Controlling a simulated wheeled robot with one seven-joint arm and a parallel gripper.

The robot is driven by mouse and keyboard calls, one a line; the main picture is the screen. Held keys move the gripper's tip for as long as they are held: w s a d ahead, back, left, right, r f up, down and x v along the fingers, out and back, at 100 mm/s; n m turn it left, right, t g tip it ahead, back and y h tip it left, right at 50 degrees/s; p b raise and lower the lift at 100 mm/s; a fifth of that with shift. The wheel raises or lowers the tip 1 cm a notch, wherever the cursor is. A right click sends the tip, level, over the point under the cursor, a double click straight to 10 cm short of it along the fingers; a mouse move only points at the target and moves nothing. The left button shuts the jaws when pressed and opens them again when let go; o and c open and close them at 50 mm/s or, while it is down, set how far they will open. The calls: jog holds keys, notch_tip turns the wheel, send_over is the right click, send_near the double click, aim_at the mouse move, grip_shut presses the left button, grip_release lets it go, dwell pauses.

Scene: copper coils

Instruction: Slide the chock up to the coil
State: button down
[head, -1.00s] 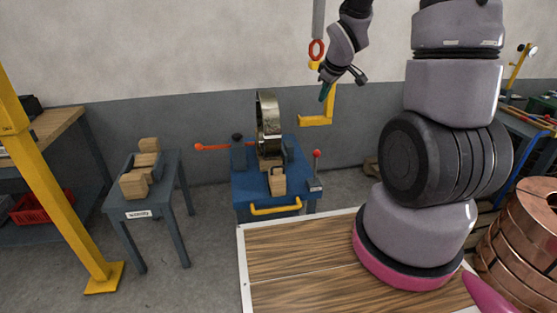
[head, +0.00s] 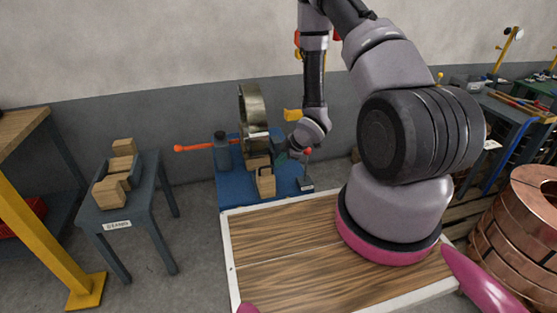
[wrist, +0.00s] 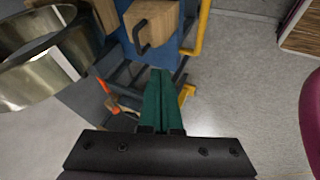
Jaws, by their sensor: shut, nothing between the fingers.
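The coil (head: 253,112), a shiny metal ring, stands upright on the blue stand (head: 236,187); it also shows at the left of the wrist view (wrist: 38,80). The wooden chock (head: 266,185) with a dark handle sits in front of the coil. In the wrist view the chock (wrist: 160,14) is at the top, its black handle facing the fingers. Another wooden block (head: 257,161) is at the coil's foot. My gripper (head: 284,156) is low at the stand's right side. In the wrist view its green fingers (wrist: 160,74) are together, empty, and apart from the handle.
A red-knobbed lever (head: 308,152) stands at the stand's right edge, close to my gripper. An orange-red lever (head: 195,148) sticks out left. A side table (head: 160,185) holds wooden blocks. A wood-topped surface (head: 285,255) lies in front. Copper coils (head: 520,225) stand right.

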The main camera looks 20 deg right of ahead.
send_near(265, 176)
jog(key=s+a, duration=0.2)
jog(key=w, duration=0.1)
jog(key=w+f, duration=0.1)
jog(key=w, duration=0.1)
jog(key=shift+a, duration=0.1)
jog(key=shift+w+f, duration=0.2)
jog(key=shift+w, duration=0.4)
jog(key=shift+w, duration=0.15)
